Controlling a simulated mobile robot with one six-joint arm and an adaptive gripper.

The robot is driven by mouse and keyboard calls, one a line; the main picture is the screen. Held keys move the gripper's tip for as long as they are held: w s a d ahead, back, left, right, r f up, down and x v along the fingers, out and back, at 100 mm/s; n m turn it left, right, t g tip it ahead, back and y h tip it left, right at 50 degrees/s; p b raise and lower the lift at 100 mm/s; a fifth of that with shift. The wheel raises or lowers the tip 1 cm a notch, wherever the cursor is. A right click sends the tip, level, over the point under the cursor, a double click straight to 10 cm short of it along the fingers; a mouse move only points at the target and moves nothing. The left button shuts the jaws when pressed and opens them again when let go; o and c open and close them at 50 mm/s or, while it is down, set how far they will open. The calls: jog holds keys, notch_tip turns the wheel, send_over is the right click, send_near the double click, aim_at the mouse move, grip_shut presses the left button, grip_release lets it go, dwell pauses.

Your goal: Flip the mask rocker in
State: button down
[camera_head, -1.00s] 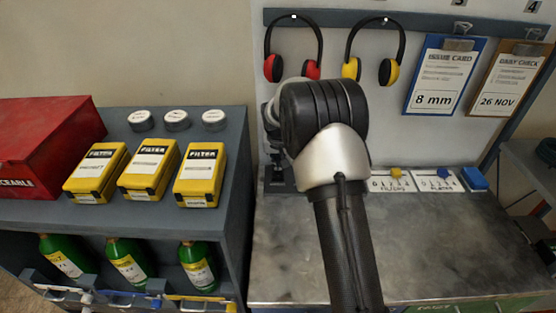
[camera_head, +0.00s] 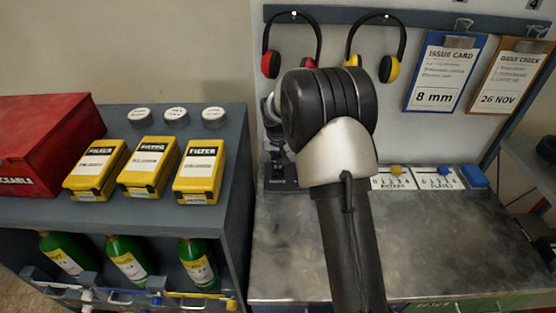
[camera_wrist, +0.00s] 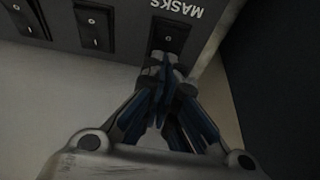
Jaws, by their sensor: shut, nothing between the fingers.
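The mask rocker (camera_wrist: 168,41) is a dark rocker switch on a grey panel, beside the white word MASKS, at the top of the wrist view. A small round mark shows on its far end; its near end is hidden behind my fingertips. My gripper (camera_wrist: 167,68) is shut and empty, with its tips right at the rocker. I cannot tell whether they touch it. In the head view my arm hides the rocker and the gripper.
Other rocker switches (camera_wrist: 95,27) sit to the left on the same panel. In the head view, a metal bench top (camera_head: 440,240) is mostly clear. Yellow filter boxes (camera_head: 200,172) and a red box (camera_head: 45,145) stand on the left shelf. Ear defenders (camera_head: 375,50) hang behind my arm.

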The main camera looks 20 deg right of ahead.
jog(key=v, duration=1.1)
